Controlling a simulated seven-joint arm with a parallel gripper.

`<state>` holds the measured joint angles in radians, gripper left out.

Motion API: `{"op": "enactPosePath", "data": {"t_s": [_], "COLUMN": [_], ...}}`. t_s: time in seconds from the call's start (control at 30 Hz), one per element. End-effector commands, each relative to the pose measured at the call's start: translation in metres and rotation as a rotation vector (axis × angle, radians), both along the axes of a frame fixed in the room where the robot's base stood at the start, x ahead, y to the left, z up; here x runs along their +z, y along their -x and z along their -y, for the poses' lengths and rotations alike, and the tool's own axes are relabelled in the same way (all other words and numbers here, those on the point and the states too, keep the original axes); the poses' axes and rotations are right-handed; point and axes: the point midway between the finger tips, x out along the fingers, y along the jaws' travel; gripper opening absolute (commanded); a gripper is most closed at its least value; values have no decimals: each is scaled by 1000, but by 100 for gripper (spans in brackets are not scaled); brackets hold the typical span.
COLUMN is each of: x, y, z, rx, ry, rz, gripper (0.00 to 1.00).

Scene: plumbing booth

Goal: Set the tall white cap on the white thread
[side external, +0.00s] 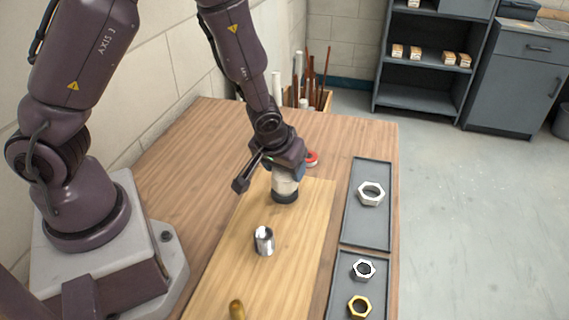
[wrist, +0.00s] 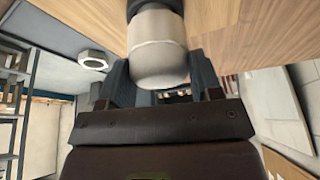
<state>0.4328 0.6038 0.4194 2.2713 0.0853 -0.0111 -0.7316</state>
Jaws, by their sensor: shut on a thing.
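The tall white cap (side external: 285,186) is a smooth, off-white cylinder, and it fills the top middle of the wrist view (wrist: 158,48). My gripper (side external: 288,172) is shut on it, with a grey finger on each side in the wrist view (wrist: 160,78). The cap is upright directly over a dark round base (side external: 285,198) on the light board. The base also shows beyond the cap in the wrist view (wrist: 155,6). No white thread shows between cap and base, so I cannot tell whether the cap is seated or just above it.
A chrome cylinder (side external: 264,241) and a brass piece (side external: 237,309) stand nearer on the board. Grey trays (side external: 365,226) at the right hold a large pale nut (side external: 371,193), a smaller silver nut (side external: 363,269) and a brass nut (side external: 359,307). A red round thing (side external: 311,158) lies behind my gripper.

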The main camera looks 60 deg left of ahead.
Motion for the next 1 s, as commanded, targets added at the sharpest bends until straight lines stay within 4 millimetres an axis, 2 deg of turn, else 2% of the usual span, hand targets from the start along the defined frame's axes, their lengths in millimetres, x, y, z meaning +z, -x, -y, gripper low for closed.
{"op": "enactPosePath", "data": {"t_s": [0.4, 0.8, 1.0], "x": [0, -2, -3], "y": [0, 0, 0], "z": [-1, -2, 0], "rx": [-16, -430, -492], "ry": [0, 2, -1], "rz": [-1, 0, 1], "gripper": [36, 36, 36]}}
